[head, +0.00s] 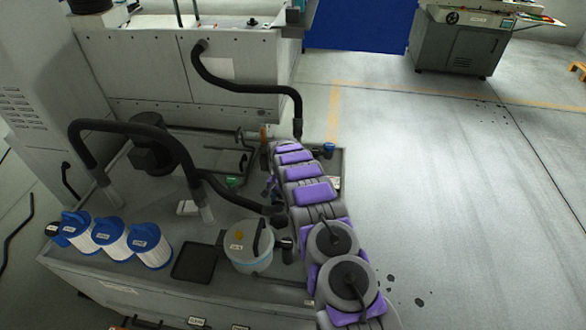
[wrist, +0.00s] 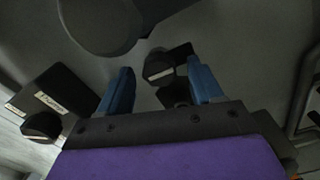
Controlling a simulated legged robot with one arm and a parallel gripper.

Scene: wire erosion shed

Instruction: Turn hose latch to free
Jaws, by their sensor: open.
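In the wrist view, the two blue fingers of my gripper (wrist: 159,68) stand apart with a gap between them. A small black part with a pale mark (wrist: 158,72) shows in that gap, just beyond the fingers. It may be the hose latch, but I cannot read its mark or tell its turn position. Whether the fingers touch it is not clear. A black hose (head: 240,193) runs down to the tank beside the arm.
Blue-capped white filters (head: 150,252) stand at the tank's left front. A pale canister (head: 250,258) stands close left of my arm. In the wrist view, a labelled black block (wrist: 62,90) and a dark round shape (wrist: 100,22) lie nearby.

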